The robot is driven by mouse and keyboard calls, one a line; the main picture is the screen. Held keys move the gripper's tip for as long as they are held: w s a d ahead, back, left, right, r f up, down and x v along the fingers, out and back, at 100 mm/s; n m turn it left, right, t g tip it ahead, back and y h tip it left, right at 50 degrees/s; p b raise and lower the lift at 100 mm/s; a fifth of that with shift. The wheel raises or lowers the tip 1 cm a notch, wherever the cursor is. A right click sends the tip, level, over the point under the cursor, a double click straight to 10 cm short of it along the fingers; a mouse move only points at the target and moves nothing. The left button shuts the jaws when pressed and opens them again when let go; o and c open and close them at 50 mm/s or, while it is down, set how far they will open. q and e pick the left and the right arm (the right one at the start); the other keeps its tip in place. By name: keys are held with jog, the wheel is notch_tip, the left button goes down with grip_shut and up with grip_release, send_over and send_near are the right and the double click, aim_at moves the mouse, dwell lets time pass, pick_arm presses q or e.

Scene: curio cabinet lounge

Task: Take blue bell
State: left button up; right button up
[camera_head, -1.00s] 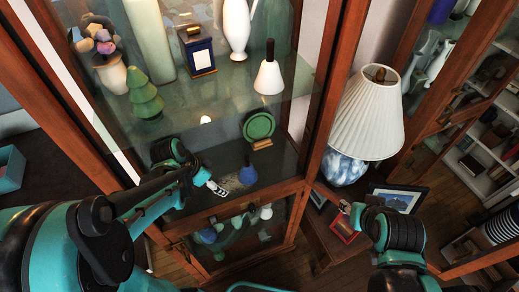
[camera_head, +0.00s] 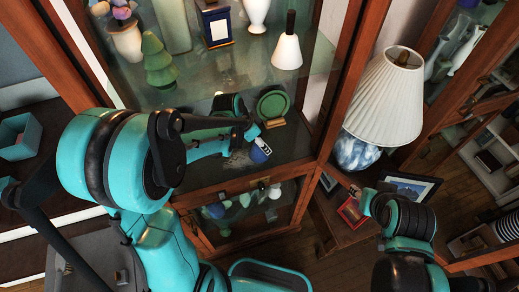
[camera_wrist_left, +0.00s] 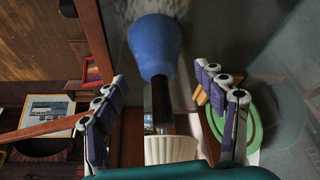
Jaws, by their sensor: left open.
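The blue bell (camera_head: 259,155) stands on the lower cabinet shelf, partly hidden by my left gripper (camera_head: 258,138) in the head view. In the left wrist view the blue bell (camera_wrist_left: 155,45) shows its blue body and dark handle. My left gripper (camera_wrist_left: 162,78) is open, with one finger on each side of the handle. There are gaps between the fingers and the handle. My right gripper (camera_head: 356,193) is near the small side table, and its fingers are too small to read.
A green disc on a stand (camera_head: 272,107) is close behind the bell; it also shows by the right finger in the left wrist view (camera_wrist_left: 232,122). A white bell (camera_head: 287,50) stands on the glass shelf above. A wooden post (camera_head: 337,80) and lamp (camera_head: 385,95) are to the right.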

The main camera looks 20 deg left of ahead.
pick_arm(q)
jog(key=shift+f, duration=0.45)
jog(key=shift+d, duration=0.1)
jog(key=c, duration=1.4)
jog(key=shift+o, duration=0.2)
jog(key=shift+r, duration=0.15)
jog(key=shift+r, duration=0.65)
notch_tip(320, 180, up, 2)
jog(key=shift+r+p, duration=0.2)
jog(key=shift+p, duration=0.45)
jog(key=s+a+p, duration=0.1)
jog(key=s, duration=1.7)
jog(key=shift+a+f+p, duration=0.2)
jog(key=shift+a+p, duration=0.15)
